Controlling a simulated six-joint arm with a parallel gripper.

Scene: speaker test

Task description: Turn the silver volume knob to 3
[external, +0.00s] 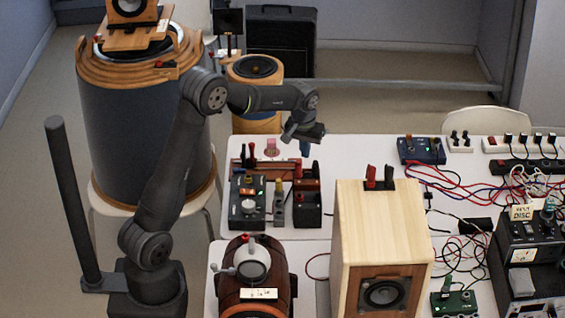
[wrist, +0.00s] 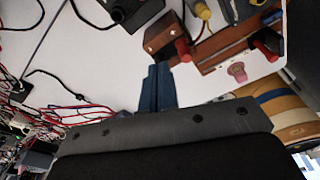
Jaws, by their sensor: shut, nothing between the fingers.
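My gripper (external: 304,149) hangs above the back part of the white table, with its blue fingers pointing down. In the wrist view the fingers (wrist: 158,84) are together, with nothing between them. A dark control box (external: 240,219) stands on the table below and to the left of my gripper. A round silver-white knob or dial (external: 249,206) sits on its top. It is too small to read any numbers, and I cannot tell its setting. My gripper is well apart from it. The knob does not show clearly in the wrist view.
A brown block with a red knob (wrist: 182,47) and a pink knob (wrist: 237,71) are close to my fingers in the wrist view. A tall wooden speaker (external: 350,235) stands in front. Loose cables (external: 465,180) cover the right side. Bare table lies right of my gripper.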

